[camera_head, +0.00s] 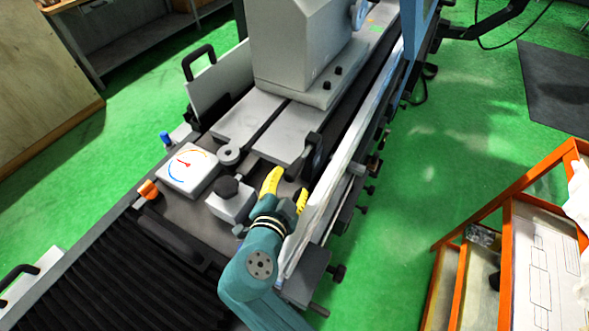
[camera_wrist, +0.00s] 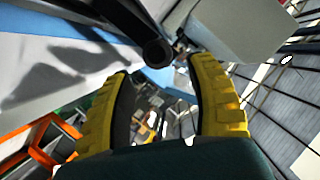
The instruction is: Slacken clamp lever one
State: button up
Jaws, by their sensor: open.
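My gripper (camera_head: 287,188) has two yellow fingers, spread apart, above the near end of the grinder table. A black lever-like part (camera_head: 313,152) stands upright at the end of the table, just beyond the fingertips; it may be clamp lever one, but no label shows. In the wrist view the open fingers of my gripper (camera_wrist: 160,72) point towards the round end of a dark bar (camera_wrist: 157,52), which lies in front of the gap. Nothing is clearly held between the fingers. I cannot tell whether either finger touches the lever.
A white dial gauge box (camera_head: 187,168) and a grey block with a black knob (camera_head: 230,196) lie left of my gripper. An orange knob (camera_head: 148,189) is farther left. A long pale guard (camera_head: 338,180) runs close on the right. An orange-framed rack (camera_head: 505,230) stands at right; green floor (camera_head: 450,130) is open.

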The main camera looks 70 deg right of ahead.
aim_at(292, 177)
jog(key=x, duration=0.5)
jog(key=shift+d+f, duration=0.1)
jog(key=shift+d, duration=0.25)
grip_shut()
jog(key=shift+a, duration=0.1)
